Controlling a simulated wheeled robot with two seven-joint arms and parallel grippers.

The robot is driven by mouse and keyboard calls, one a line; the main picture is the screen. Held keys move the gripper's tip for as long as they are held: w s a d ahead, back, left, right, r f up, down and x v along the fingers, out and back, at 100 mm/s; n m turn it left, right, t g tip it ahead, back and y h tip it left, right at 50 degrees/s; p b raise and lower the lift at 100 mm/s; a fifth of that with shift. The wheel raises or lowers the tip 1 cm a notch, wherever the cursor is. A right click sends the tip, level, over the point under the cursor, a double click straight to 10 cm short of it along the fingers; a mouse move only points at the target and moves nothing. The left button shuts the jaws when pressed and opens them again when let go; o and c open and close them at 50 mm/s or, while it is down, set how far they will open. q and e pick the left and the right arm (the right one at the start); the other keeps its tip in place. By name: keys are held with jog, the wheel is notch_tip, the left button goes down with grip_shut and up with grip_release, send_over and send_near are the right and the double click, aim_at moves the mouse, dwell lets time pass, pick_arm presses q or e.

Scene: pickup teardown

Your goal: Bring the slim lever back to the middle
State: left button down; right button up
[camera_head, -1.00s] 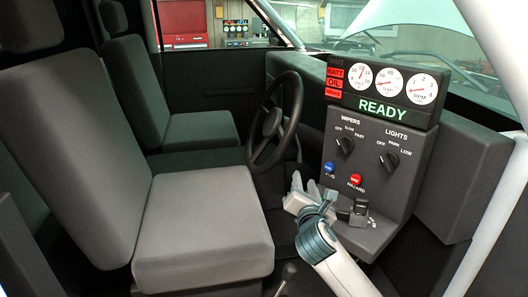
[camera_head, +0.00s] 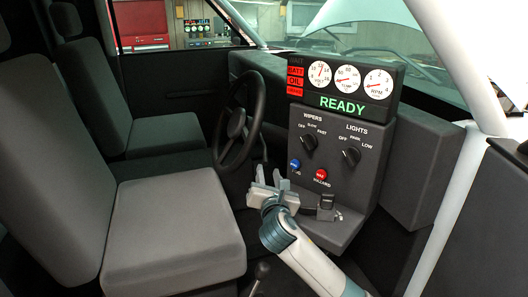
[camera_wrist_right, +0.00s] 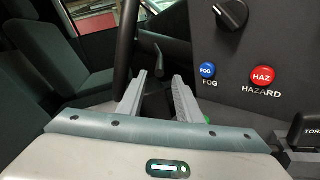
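A slim dark lever (camera_wrist_right: 158,62) stands beside the steering wheel rim in the right wrist view, its tip bent at the top. It appears beyond the fingers, in the gap between them, and its lower part is hard to make out. My right gripper (camera_head: 273,184) is open, with its fingers pointing toward the column area below the steering wheel (camera_head: 238,122). Its two fingers (camera_wrist_right: 160,98) stand apart in the right wrist view with nothing clearly between them. I cannot tell whether a finger touches the lever. My left gripper is not in view.
The dash panel (camera_head: 317,188) carries the blue fog button (camera_head: 294,164), the red hazard button (camera_head: 321,174) and two knobs, close right of my gripper. A black switch (camera_head: 326,207) sits below. A floor lever (camera_head: 262,270) stands by the seat (camera_head: 175,225).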

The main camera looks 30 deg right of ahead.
aim_at(264, 152)
jog(key=p+x, duration=0.2)
jog(key=x, duration=1.2)
jog(key=shift+w+d+p, duration=0.1)
jog(key=shift+w+p, duration=0.05)
jog(key=shift+p, duration=0.25)
grip_shut()
